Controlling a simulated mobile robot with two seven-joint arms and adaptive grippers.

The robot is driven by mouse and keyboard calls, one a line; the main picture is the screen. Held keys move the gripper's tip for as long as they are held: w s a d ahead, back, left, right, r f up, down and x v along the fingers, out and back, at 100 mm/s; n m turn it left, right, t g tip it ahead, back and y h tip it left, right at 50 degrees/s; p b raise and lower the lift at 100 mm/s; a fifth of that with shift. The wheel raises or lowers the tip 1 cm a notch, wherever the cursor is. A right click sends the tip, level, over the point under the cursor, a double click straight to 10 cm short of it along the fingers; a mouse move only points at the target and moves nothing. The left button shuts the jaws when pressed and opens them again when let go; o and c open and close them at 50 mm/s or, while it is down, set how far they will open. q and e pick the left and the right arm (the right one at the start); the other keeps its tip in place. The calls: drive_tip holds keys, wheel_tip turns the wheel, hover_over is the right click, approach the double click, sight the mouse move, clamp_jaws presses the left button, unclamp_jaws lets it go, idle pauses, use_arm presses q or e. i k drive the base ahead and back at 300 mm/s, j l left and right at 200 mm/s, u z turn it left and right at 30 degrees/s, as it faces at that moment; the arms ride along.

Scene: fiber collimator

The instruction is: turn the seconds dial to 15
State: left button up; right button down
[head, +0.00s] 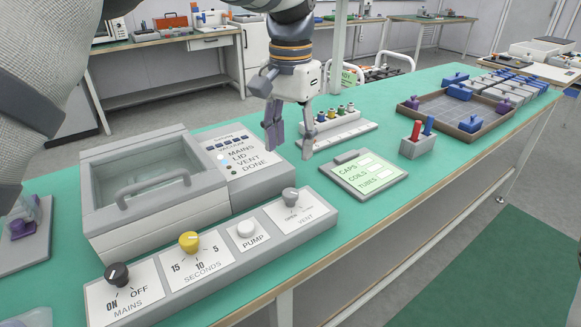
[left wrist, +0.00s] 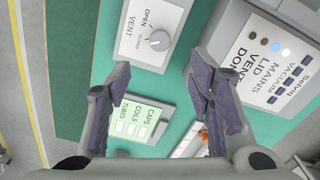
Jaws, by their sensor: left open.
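The seconds dial is a yellow knob (head: 189,241) on a white plate of the grey control strip, with 15 printed at its left, 10 below and 5 at its right. Which number its pointer faces is too small to tell. My left gripper (head: 289,143) is open and empty, above the bench behind the strip's right end, well right of and apart from the yellow knob. In the left wrist view its spread fingers (left wrist: 165,88) show with the vent knob (left wrist: 159,40) beyond them; the seconds dial is out of that view. My right gripper is not in view.
The strip also carries the mains knob (head: 116,274), pump button (head: 246,229) and vent knob (head: 290,195). A lidded vacuum box (head: 150,190) stands behind it. A green-labelled plate (head: 363,175), a holder with red and blue pieces (head: 417,148) and a tray (head: 408,110) lie to the right.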

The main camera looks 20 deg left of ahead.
sight(189, 241)
drive_tip(key=k, duration=1)
